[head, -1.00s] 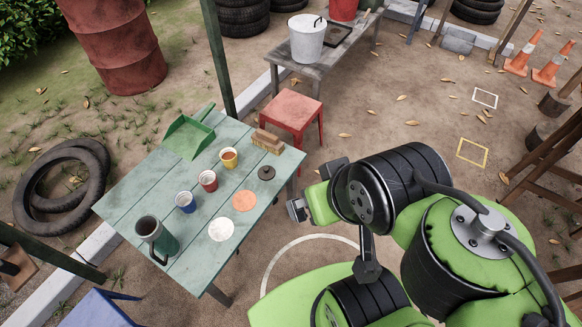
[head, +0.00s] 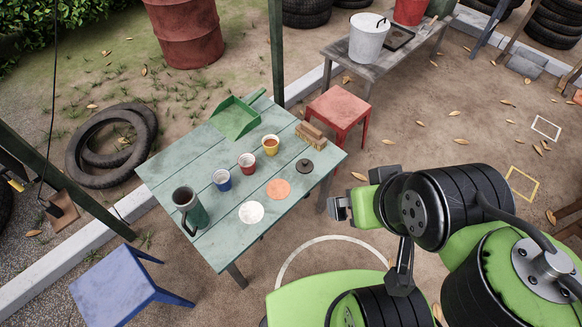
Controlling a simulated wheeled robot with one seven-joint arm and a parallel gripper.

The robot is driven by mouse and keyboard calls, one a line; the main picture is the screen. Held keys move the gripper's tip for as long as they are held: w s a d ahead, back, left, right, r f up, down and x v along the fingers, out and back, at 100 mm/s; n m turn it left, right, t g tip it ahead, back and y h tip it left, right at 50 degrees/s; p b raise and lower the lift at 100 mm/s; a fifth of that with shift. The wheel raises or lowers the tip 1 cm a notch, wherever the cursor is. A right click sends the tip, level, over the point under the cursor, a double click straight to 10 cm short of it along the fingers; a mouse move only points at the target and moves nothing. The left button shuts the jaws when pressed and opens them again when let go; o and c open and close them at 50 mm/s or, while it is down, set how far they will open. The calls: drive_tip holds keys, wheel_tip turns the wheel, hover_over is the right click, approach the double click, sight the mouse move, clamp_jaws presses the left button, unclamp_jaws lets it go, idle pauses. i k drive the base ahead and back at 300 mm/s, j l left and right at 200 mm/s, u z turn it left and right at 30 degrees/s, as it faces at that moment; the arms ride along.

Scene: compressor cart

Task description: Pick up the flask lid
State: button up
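The flask lid looks to be the small dark round piece with a knob (head: 305,166), lying on the green plank table (head: 170,173) near its right edge, beside a brown brush. The green flask (head: 190,210) stands upright at the table's front left corner; its top looks dark and open. My gripper (head: 335,208) is off the table's right edge, apart from the lid and to its lower right. Its fingers are small and seen from the side, so their opening is unclear. Nothing visible is held.
Blue (head: 222,180), red (head: 247,163) and yellow (head: 271,145) cups stand mid-table. An orange disc (head: 278,189) and a white disc (head: 251,212) lie near the lid. A green dustpan (head: 236,118) lies behind. A red stool (head: 338,108) and blue stool (head: 120,284) flank the table.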

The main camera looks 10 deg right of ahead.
sight(304, 166)
drive_tip(key=u, duration=1.45)
drive_tip(key=l+u, duration=0.85)
drive_tip(key=l, duration=0.15)
drive_tip(key=l+u, duration=0.45)
